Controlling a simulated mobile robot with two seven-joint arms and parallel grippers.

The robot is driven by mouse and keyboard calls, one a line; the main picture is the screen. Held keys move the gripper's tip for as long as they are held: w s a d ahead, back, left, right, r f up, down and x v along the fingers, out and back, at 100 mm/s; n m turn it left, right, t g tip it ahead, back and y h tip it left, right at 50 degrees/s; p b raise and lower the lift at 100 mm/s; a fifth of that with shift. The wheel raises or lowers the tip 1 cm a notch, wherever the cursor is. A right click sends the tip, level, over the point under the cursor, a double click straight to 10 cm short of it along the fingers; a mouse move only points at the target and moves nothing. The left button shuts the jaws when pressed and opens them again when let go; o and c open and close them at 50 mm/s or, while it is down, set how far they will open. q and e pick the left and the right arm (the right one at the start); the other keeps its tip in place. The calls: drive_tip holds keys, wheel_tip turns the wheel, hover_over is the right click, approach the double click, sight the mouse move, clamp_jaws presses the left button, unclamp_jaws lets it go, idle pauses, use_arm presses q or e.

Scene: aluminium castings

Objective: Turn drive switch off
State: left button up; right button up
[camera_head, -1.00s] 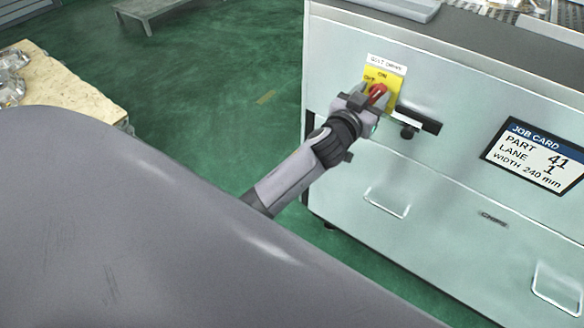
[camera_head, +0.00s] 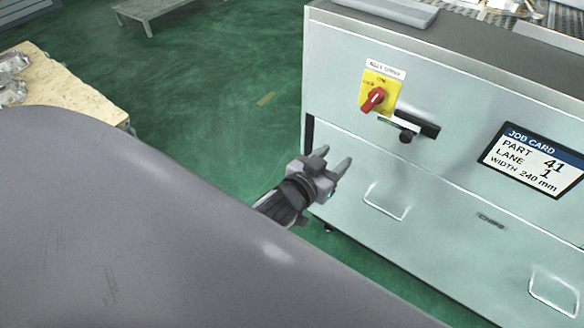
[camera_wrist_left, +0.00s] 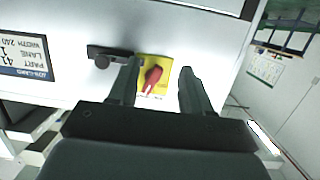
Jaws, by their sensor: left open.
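The drive switch is a red knob (camera_head: 372,99) on a yellow plate (camera_head: 387,84) on the cabinet front, under a small white label (camera_head: 386,69). The knob sits slanted, its lower end toward the lower left in the head view. My left gripper (camera_head: 335,164) is open and empty, below and left of the switch and clear of it. In the left wrist view the red knob (camera_wrist_left: 153,76) shows between the two open fingers (camera_wrist_left: 157,92), some way beyond them. My right gripper is in neither view.
The grey cabinet (camera_head: 345,150) has a black latch (camera_head: 416,124) right of and below the switch, a job card (camera_head: 535,160) and drawer handles (camera_head: 386,200). A pale table with castings (camera_head: 65,92) stands at the left. Green floor is clear between.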

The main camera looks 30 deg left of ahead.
use_arm(q)
drive_tip(key=s+f+g+p, duration=0.1)
drive_tip(key=s+f+g, duration=0.1)
drive_tip(key=s+f, duration=0.2)
drive_tip(key=s+f+m+g, duration=0.1)
drive_tip(key=s+f, duration=0.3)
drive_tip(key=s, duration=0.6)
drive_tip(key=shift+a+f+g+h+p, duration=0.25)
drive_tip(key=shift+a+g+h+p, duration=0.15)
drive_tip(key=shift+g, duration=0.1)
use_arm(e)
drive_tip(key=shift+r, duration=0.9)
